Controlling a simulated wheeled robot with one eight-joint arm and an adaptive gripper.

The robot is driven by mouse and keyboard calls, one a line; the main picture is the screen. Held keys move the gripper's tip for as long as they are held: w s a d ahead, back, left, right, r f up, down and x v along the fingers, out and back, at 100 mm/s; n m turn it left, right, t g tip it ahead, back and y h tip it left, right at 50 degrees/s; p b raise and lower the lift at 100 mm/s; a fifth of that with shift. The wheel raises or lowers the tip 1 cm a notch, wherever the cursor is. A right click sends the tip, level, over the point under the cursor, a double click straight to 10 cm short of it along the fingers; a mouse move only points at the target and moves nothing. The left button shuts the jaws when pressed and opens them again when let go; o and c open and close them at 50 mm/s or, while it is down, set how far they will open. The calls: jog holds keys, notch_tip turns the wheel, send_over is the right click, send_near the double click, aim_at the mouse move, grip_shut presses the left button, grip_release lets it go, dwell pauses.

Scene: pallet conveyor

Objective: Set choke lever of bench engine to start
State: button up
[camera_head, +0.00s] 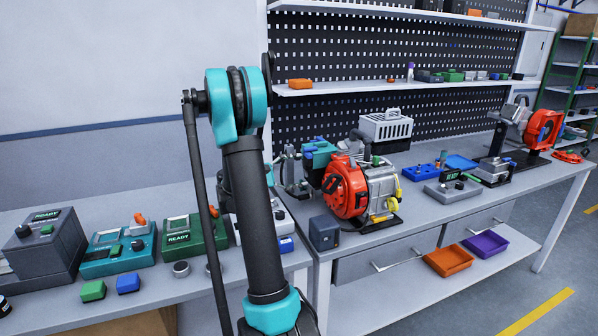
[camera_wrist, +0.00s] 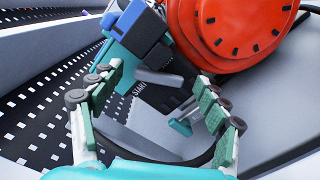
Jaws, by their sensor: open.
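The bench engine (camera_head: 345,190) stands on the grey workbench, with a red round housing and a teal and blue part at its left. In the wrist view its red housing (camera_wrist: 225,32) fills the top right, next to the teal and blue part (camera_wrist: 135,28). A grey lever (camera_wrist: 158,78), apparently the choke lever, sticks out below that part, near a label reading START (camera_wrist: 138,88). My gripper (camera_wrist: 160,105) is open, its green-padded fingers apart on either side of the lever's area. I cannot tell whether either finger touches it. In the head view my arm partly hides the gripper.
A grey ventilated box (camera_head: 385,130) stands behind the engine and a dark box (camera_head: 324,232) in front of it. Another red machine (camera_head: 543,130) is at the far right. Test devices (camera_head: 195,235) line the left bench. A perforated panel (camera_head: 400,50) backs the workbench.

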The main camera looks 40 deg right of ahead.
jog(key=shift+d, duration=0.15)
jog(key=c, duration=1.2)
jog(key=shift+o, duration=0.2)
